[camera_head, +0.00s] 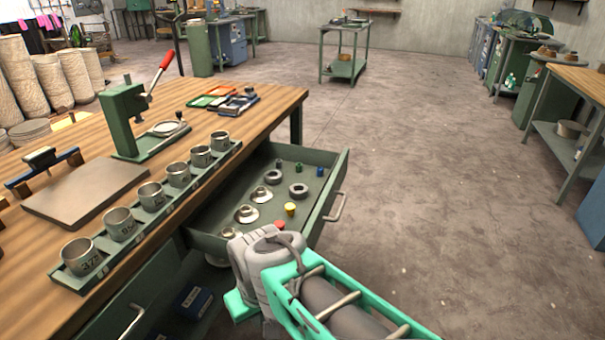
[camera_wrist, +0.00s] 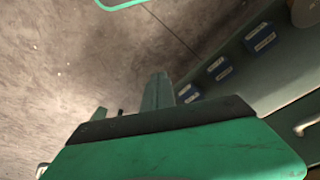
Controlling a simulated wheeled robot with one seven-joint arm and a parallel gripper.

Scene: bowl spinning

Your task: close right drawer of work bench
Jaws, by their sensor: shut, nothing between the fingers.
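The work bench (camera_head: 275,100) has a wooden top and green frame. Its right drawer (camera_head: 335,185) is pulled well out and holds metal rings, flanged parts and small coloured pieces. The drawer's metal handle (camera_head: 338,207) is on its front face, right of and above my arm. My gripper (camera_head: 240,305) is low in front of the drawer's near side, apart from the handle; its fingertips are mostly hidden in the head view. In the wrist view my gripper (camera_wrist: 157,92) is shut and empty, pointing over the concrete floor.
Another drawer handle (camera_head: 132,320) is at the lower left, on a front that looks closed. Blue boxes (camera_wrist: 260,38) sit on a green surface below the bench. A rack of metal cups (camera_head: 120,225) lines the bench edge. Open floor (camera_head: 420,180) lies to the right.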

